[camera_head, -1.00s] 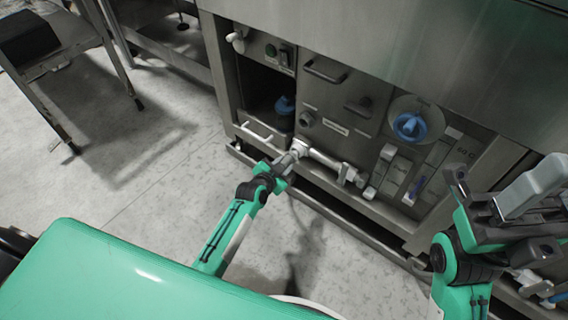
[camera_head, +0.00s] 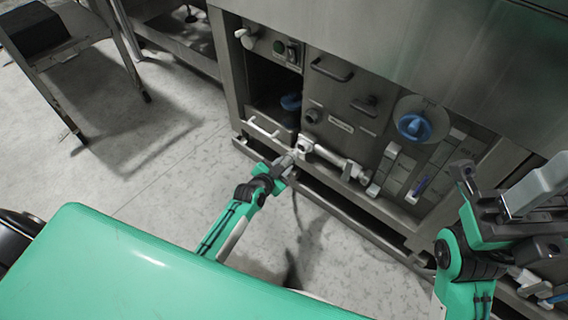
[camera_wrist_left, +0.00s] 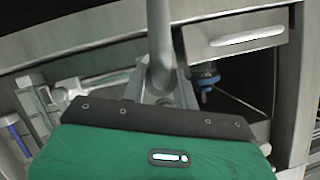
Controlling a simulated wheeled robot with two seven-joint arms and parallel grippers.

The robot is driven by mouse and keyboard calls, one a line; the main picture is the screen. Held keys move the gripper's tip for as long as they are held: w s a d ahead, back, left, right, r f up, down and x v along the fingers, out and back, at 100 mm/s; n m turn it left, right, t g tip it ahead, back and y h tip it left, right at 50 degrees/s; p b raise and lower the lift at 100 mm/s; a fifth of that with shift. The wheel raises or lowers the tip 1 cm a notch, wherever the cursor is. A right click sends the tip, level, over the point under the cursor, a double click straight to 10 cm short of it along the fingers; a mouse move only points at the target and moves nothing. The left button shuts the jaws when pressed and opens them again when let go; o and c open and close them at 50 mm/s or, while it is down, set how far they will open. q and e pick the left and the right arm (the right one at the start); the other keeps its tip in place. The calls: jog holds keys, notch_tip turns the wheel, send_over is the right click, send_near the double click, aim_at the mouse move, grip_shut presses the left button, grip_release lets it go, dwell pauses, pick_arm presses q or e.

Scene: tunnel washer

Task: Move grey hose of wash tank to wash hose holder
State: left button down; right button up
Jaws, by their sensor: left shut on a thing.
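My left gripper (camera_head: 296,155) is low at the front of the washer, by the left end of a white pipe. It is shut on the grey hose (camera_wrist_left: 160,40), which runs up the middle of the left wrist view and bends down between the fingers. In the head view the gripper and the pipe largely hide the hose. My right gripper (camera_head: 500,205) is raised at the right edge, away from the hose; its finger gap is unclear. I cannot single out the wash hose holder.
The white pipe (camera_head: 335,160) runs along the washer's lower ledge. Nearby are a white handle (camera_head: 262,128), a blue round knob (camera_head: 414,126) and an open recess with a blue part (camera_head: 291,102). A metal table (camera_head: 75,45) stands at the far left. The floor between is clear.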

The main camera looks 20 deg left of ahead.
pick_arm(q)
jog(key=shift+s, duration=0.15)
jog(key=shift+s+a+p, duration=0.2)
jog(key=shift+s+p, duration=0.1)
jog(key=shift+s, duration=0.15)
jog(key=shift+s, duration=0.1)
dwell(0.4)
